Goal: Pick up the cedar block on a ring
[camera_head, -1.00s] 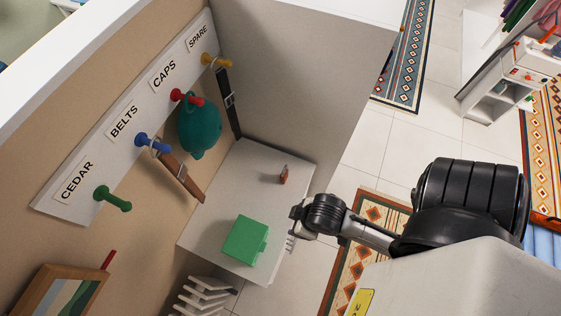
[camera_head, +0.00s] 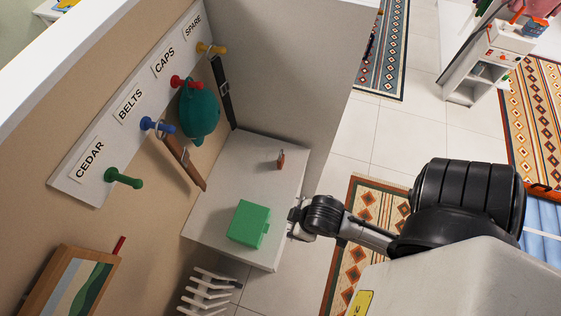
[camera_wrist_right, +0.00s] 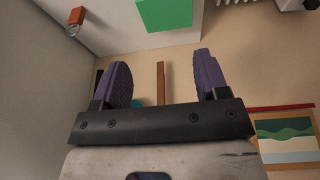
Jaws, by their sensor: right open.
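The cedar block (camera_head: 281,159) is a small reddish-brown block standing on the white shelf (camera_head: 225,175), toward its right side. In the right wrist view the block (camera_wrist_right: 76,16) is at the top left, with its metal ring (camera_wrist_right: 73,31) beside it. My right gripper (camera_wrist_right: 162,65) is open, with two purple fingers and nothing between them. In the head view my right arm's end is at the shelf's right edge, nearer than the block and apart from it; its fingers are mostly hidden there. My left gripper is out of view.
A green box (camera_head: 248,223) sits on the shelf near my right gripper. Labelled pegs hold a teal cap (camera_head: 199,110) and belts (camera_head: 183,160); the green CEDAR peg (camera_head: 124,178) is bare. A grey side panel (camera_head: 285,70) rises behind the block. A framed picture (camera_head: 75,285) is lower left.

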